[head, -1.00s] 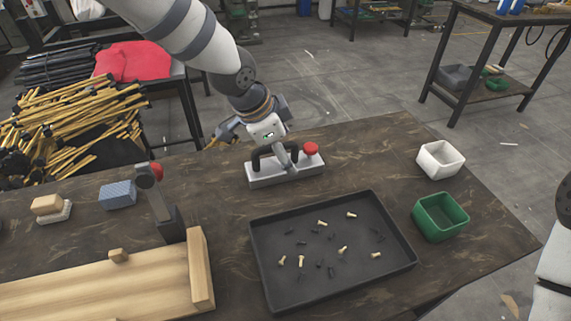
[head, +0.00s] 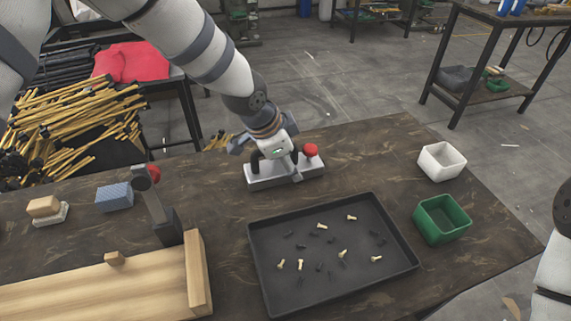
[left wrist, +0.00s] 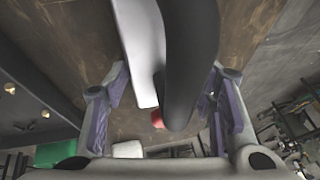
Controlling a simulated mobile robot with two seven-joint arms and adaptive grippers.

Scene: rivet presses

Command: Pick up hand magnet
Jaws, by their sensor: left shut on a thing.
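The hand magnet (head: 268,182) is a pale grey bar with a black arched handle and a red knob at its right end. It lies on the brown table, behind the tray. My left gripper (head: 287,167) comes down over it from behind and is shut on its black handle. In the left wrist view the handle (left wrist: 190,60) runs between the fingers (left wrist: 168,82), with the bar (left wrist: 142,45) beside it and part of the red knob showing. The exact finger contact is hidden in the head view. My right gripper is out of view.
A black tray (head: 259,270) with brass and dark rivets lies in front of the magnet. A white bin (head: 441,163) and a green bin (head: 443,222) stand right. A small press (head: 160,210), wooden board (head: 100,290) and blue block (head: 115,197) are left.

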